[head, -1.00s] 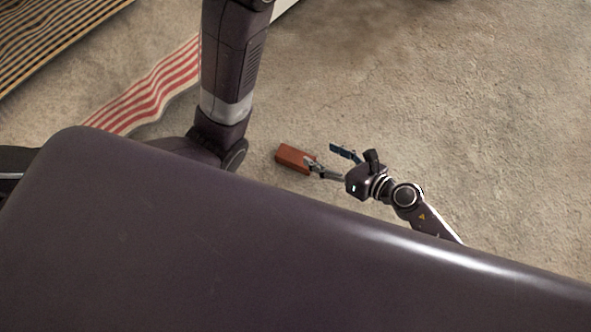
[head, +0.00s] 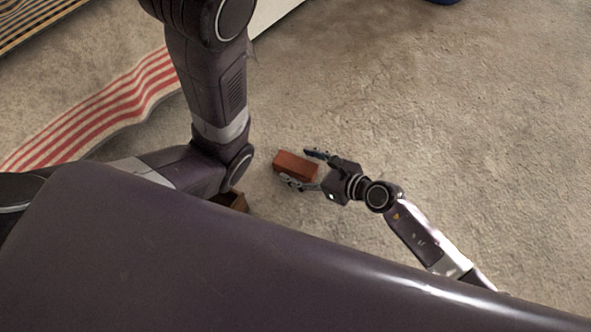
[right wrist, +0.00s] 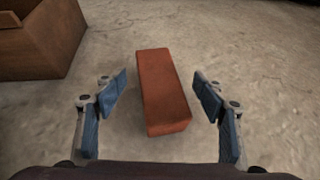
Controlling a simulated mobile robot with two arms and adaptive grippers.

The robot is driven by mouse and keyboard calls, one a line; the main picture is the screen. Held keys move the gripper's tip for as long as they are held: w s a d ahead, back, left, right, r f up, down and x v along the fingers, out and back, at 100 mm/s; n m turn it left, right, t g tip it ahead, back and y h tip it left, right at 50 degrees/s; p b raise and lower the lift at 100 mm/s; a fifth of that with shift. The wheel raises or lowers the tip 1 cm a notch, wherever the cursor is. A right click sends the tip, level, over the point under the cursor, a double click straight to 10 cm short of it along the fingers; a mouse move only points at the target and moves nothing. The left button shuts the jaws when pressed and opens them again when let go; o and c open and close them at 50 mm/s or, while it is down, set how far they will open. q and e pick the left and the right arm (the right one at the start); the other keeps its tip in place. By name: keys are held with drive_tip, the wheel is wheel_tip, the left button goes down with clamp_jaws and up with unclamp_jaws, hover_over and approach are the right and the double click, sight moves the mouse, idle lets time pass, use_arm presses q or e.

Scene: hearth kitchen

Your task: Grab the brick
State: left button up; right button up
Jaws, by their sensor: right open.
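The red-brown brick (head: 294,165) lies on the rough floor in the head view, right of my left arm. It also shows in the right wrist view (right wrist: 162,92), long side pointing away from the camera. My right gripper (head: 304,170) is open, with its fingers on either side of the brick's near end. In the right wrist view my right gripper's blue-padded fingertips (right wrist: 160,95) stand left and right of the brick, with a gap on each side. My left gripper is not in view.
A brown open box (right wrist: 38,40) stands at upper left in the right wrist view; part of it (head: 233,201) shows beside my left arm in the head view. A red-striped cloth (head: 100,105) lies at the left. The floor (head: 440,110) at the right is clear.

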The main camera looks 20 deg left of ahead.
drive_tip(key=shift+w+a, duration=0.1)
drive_tip(key=shift+a, duration=0.05)
clamp_jaws()
idle(0.5)
drive_tip(key=shift+r, duration=0.1)
